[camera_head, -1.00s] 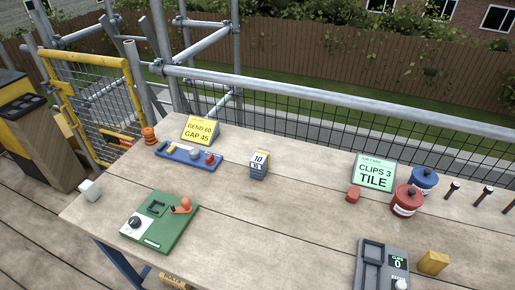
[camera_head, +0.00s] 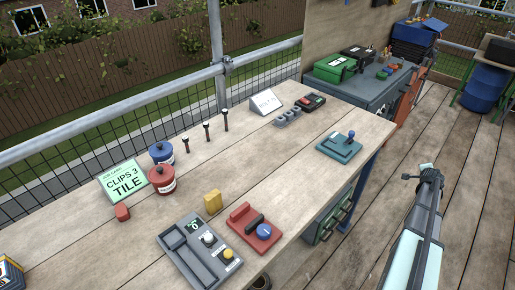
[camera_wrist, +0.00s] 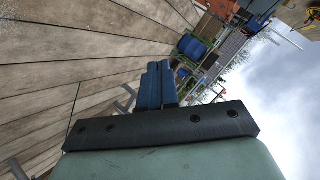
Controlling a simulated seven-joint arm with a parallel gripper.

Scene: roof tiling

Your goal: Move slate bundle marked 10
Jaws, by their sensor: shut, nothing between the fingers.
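The slate bundle (camera_head: 9,273) is cut off at the bottom-left edge of the head view. Only a dark block with yellow and white on it shows there, and its number cannot be read in this frame. My gripper (camera_wrist: 158,64) shows in the wrist view with its blue fingers together and nothing between them. The wrist view shows deck boards, distant blue containers and sky, and no bundle. In the head view my arm stands at the right, beyond the bench's right edge, far from the bundle.
A scaffold rail (camera_head: 130,103) borders the back.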

